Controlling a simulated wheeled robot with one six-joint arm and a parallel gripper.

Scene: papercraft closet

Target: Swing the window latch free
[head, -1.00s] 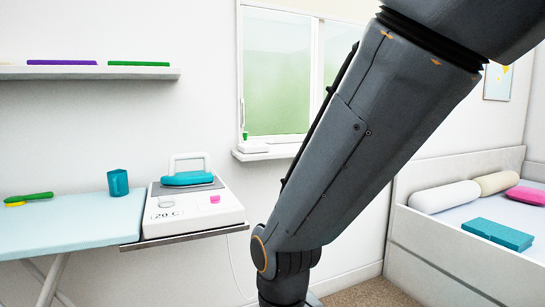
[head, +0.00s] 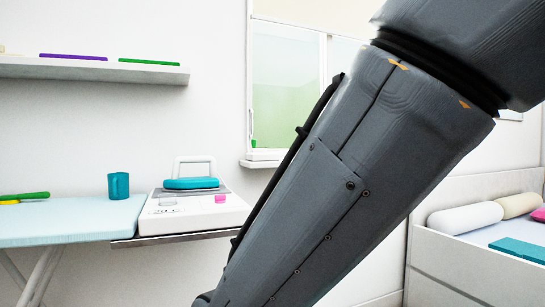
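The window (head: 288,95) is on the back wall right of centre, with a white frame and greenish panes. My arm covers its right part. A thin upright piece, perhaps the window latch (head: 251,125), shows at the lower left of the window frame; it is too small to make out how it is set. A small green item (head: 254,143) stands at the foot of the frame, above the white sill (head: 262,163). My gripper is out of view; only my arm crosses the picture, running down to the lower left edge.
An ironing board (head: 70,222) at left holds a teal cup (head: 118,186) and a green brush (head: 30,196). A teal iron (head: 191,183) rests on a white base (head: 190,212). A wall shelf (head: 90,71) is above. A bed (head: 475,210) stands at right.

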